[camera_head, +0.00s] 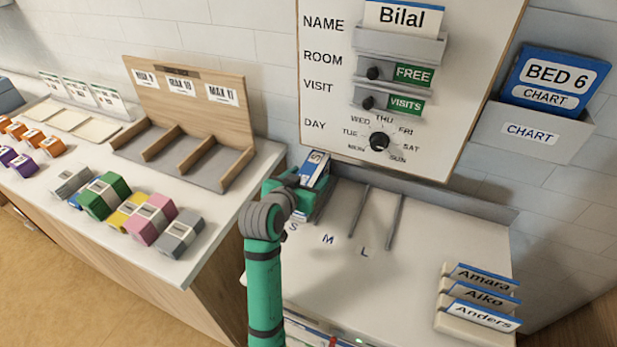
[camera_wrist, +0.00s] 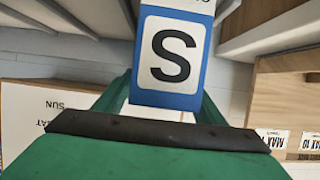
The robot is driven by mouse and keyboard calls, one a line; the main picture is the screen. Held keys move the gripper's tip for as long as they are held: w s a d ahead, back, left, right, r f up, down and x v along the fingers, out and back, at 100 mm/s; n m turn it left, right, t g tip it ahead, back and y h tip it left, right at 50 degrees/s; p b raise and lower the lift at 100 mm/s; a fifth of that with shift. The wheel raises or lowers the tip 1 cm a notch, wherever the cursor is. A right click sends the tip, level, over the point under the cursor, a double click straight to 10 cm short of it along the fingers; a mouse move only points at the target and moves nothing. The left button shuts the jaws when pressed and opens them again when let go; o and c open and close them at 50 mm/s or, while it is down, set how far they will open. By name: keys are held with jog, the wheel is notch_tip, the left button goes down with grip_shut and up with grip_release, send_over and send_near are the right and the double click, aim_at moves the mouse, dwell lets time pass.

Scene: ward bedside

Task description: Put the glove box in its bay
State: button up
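The glove box (camera_head: 316,170) is blue and white with a large black S on its end. My gripper (camera_head: 300,182) is shut on it, at the back of the counter by the leftmost divider. The box end (camera_wrist: 172,58) also shows between my green fingers in the wrist view. The bays are marked S, M and L (camera_head: 364,252) on the counter, split by thin grey dividers (camera_head: 360,212). The box is at the S bay's end of the row. My gripper and arm hide much of that bay, and I cannot tell whether the box touches the counter.
A wooden rack (camera_head: 190,110) with dividers stands on the left counter, with several coloured boxes (camera_head: 152,226) before it. Name cards (camera_head: 480,298) stand at the right. A dial board (camera_head: 400,90) and a chart holder (camera_head: 530,130) are on the wall. The M and L bays look empty.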

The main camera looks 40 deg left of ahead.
jog(key=shift+r, duration=0.1)
jog(key=shift+s+d+r, duration=0.1)
jog(key=shift+s, duration=0.1)
jog(key=v, duration=1.1)
jog(key=shift+s+r, duration=0.2)
jog(key=shift+d, duration=0.1)
